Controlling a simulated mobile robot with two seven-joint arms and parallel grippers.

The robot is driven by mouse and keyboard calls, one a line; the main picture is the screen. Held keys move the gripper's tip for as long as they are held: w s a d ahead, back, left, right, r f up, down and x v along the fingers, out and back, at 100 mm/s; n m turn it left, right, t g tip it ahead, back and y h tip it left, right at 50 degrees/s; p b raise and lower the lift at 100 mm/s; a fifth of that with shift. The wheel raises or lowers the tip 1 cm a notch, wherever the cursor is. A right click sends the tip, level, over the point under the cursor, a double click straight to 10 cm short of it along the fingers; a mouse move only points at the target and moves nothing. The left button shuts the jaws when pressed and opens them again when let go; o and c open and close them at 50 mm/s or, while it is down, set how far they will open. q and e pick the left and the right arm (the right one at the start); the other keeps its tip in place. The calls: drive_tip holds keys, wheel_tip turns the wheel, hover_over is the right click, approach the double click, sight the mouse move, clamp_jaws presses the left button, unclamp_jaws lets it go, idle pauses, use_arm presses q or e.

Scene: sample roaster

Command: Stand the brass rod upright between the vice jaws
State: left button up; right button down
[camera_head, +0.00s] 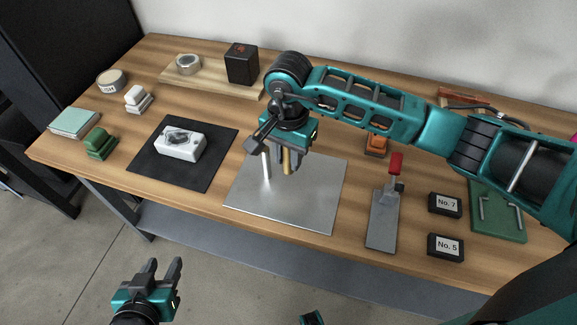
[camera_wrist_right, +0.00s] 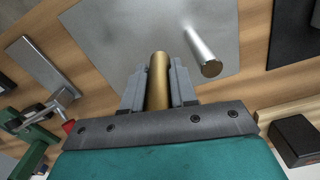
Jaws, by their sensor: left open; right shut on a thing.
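My right gripper (camera_head: 291,165) is shut on the brass rod (camera_head: 286,161) above the metal plate (camera_head: 315,208). In the right wrist view, the brass rod (camera_wrist_right: 158,82) sits between the two fingers (camera_wrist_right: 158,92), its end pointing away from the palm. The rod looks roughly upright in the head view; its lower end's clearance from the plate is hard to tell. A silver rod (camera_head: 266,172) stands on the plate just left of the gripper, apart from it. My left gripper (camera_head: 160,275) is open and empty, low in front of the table. I cannot clearly identify the vice jaws.
A white block (camera_head: 180,148) lies on a black mat (camera_head: 140,178). A clamp with a red handle (camera_head: 396,163), black number blocks (camera_head: 445,204) and a green fixture (camera_head: 505,226) stand to the right. A black box (camera_head: 241,64) is behind. My right arm spans the back right.

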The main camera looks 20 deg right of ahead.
sight(288, 168)
drive_tip(key=shift+f, duration=2.05)
drive_tip(key=shift+f+b, duration=0.2)
drive_tip(key=shift+b, duration=0.15)
drive_tip(key=c, duration=1.2)
unclamp_jaws()
drive_tip(key=shift+o, duration=0.2)
